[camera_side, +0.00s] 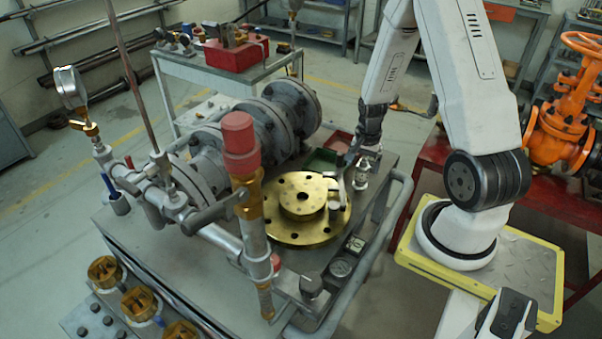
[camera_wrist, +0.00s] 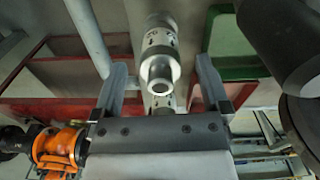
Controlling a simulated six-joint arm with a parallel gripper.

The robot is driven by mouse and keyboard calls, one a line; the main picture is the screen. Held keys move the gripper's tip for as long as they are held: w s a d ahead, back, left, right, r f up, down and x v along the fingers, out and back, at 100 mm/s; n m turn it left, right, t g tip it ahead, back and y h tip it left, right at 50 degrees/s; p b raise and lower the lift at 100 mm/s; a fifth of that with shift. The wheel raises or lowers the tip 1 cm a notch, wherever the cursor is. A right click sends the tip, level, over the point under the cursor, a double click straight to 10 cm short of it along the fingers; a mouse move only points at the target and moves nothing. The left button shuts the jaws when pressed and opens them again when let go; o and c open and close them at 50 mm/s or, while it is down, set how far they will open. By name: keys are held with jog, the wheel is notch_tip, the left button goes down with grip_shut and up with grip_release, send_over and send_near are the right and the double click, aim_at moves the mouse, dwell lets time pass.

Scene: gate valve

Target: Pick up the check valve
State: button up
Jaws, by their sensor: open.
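The check valve appears to be a silver cylinder with dark markings and a narrower open end. In the wrist view the check valve (camera_wrist: 158,62) lies between the two fingers of my gripper (camera_wrist: 163,68), with a visible gap on each side. The fingers are apart and do not appear closed on it. In the side view my gripper (camera_side: 350,172) is low over the cart top, right of the brass flange, beside a small silver fitting (camera_side: 362,178). A second silver part (camera_wrist: 166,102) shows partly behind the check valve, mostly hidden by my gripper's body.
The brass flange (camera_side: 282,228) lies close on the left. A large grey flanged valve (camera_side: 270,125) and piping (camera_side: 215,235) crowd the left.

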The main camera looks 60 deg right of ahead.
jog(key=shift+f, duration=1.25)
grip_shut()
